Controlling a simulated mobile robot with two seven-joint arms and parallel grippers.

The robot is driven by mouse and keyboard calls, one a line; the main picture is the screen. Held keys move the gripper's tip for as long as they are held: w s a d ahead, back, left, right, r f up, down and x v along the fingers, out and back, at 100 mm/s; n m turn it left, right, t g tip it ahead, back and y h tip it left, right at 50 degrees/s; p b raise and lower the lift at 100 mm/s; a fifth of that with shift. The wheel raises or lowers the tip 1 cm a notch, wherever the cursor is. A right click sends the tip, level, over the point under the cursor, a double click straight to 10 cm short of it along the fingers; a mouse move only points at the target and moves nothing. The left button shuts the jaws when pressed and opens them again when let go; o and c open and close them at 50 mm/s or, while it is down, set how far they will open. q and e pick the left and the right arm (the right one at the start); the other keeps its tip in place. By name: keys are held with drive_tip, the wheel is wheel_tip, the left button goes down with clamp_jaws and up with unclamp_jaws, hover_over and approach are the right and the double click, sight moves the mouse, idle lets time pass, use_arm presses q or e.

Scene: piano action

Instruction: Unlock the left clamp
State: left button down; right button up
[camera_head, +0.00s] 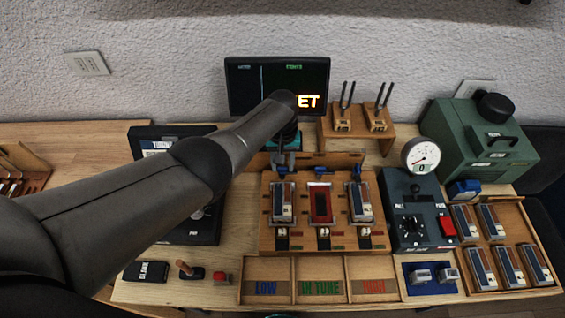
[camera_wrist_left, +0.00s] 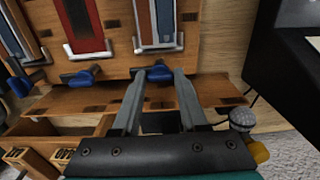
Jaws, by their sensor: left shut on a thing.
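A wooden fixture (camera_head: 265,241) holds three upright modules side by side. The left clamp has a blue handle (camera_wrist_left: 158,74) at the back edge of the fixture, behind the left module (camera_head: 283,205). My left gripper (camera_wrist_left: 159,82) reaches over the fixture from behind, its two fingers on either side of this handle and shut on it. In the head view my arm hides most of the gripper. The middle blue handle (camera_wrist_left: 80,77) stands beside it, behind the red module (camera_head: 320,203), apart from my fingers. My right gripper is not in view.
A black monitor (camera_head: 245,90) stands behind the fixture. A black box (camera_head: 205,228) lies left, under my arm. A dark blue control box (camera_head: 415,238) with a gauge (camera_head: 420,155) stands right. Labelled wooden trays (camera_head: 320,268) lie in front.

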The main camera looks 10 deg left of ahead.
use_arm(q)
drive_tip(key=shift+c, duration=2.2)
unclamp_jaws()
drive_tip(key=shift+r+p, duration=0.35)
drive_tip(key=shift+r, duration=0.25)
wheel_tip(320, 180, up, 7)
drive_tip(key=p, duration=0.3)
wheel_tip(320, 180, up, 7)
drive_tip(key=p, duration=0.1)
